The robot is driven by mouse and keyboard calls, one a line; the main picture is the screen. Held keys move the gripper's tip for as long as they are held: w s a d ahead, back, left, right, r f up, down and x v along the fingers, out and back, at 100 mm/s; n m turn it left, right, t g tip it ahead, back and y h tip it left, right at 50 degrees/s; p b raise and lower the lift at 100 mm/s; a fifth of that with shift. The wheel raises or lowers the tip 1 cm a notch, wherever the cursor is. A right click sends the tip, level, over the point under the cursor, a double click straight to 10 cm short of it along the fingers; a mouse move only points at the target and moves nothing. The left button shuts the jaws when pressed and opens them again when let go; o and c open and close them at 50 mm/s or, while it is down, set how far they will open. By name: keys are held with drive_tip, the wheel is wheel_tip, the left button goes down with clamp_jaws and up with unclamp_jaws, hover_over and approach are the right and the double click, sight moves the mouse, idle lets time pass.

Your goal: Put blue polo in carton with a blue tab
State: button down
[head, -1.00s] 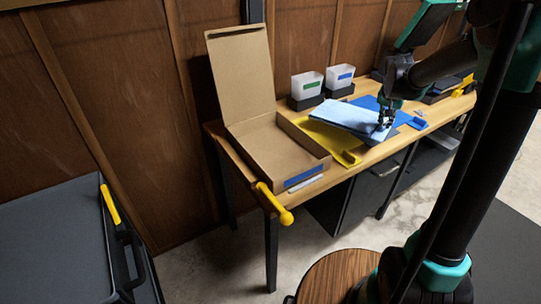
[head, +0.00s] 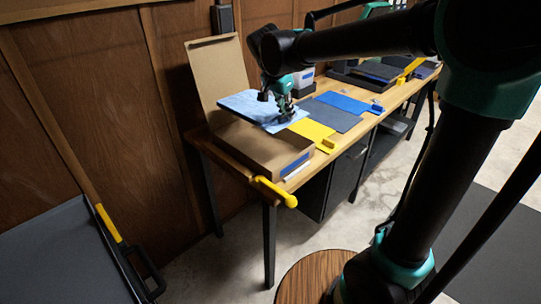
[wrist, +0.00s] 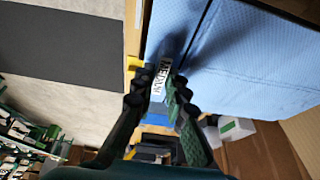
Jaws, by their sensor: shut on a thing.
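The folded light-blue polo (head: 245,105) is held level above the open carton (head: 240,150), hiding most of its inside. The carton is brown cardboard, its lid (head: 213,65) standing upright at the back and a blue tab (head: 297,165) on its front wall. My gripper (head: 284,110) is shut on the polo's right edge. In the wrist view, my gripper (wrist: 168,90) pinches the polo (wrist: 250,65) at its edge, beside a white size label (wrist: 162,80). The polo looks apart from the carton.
Yellow (head: 312,130), grey (head: 332,113) and blue (head: 350,103) mats lie on the wooden table right of the carton. A yellow handle (head: 275,190) sticks out at the table's front corner. A dark case (head: 60,260) is at lower left.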

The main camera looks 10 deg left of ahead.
wheel_tip(320, 180, down, 18)
drive_tip(key=shift+f, duration=0.2)
drive_tip(key=c, duration=1.8)
unclamp_jaws()
drive_tip(key=v, duration=1.2)
drive_tip(key=s+d+f+n+y, duration=0.1)
drive_tip(key=s+d+f+n, duration=0.15)
drive_tip(key=d, duration=0.55)
drive_tip(key=s+d+f+n, duration=0.1)
drive_tip(key=s+d+f, duration=0.15)
drive_tip(key=d, duration=0.45)
drive_tip(key=s+d+f+n+y, duration=0.1)
drive_tip(key=s+d+f+n, duration=0.3)
drive_tip(key=s+d+f, duration=0.4)
drive_tip(key=s+d, duration=0.2)
drive_tip(key=d, duration=0.1)
drive_tip(key=shift+y, duration=0.4)
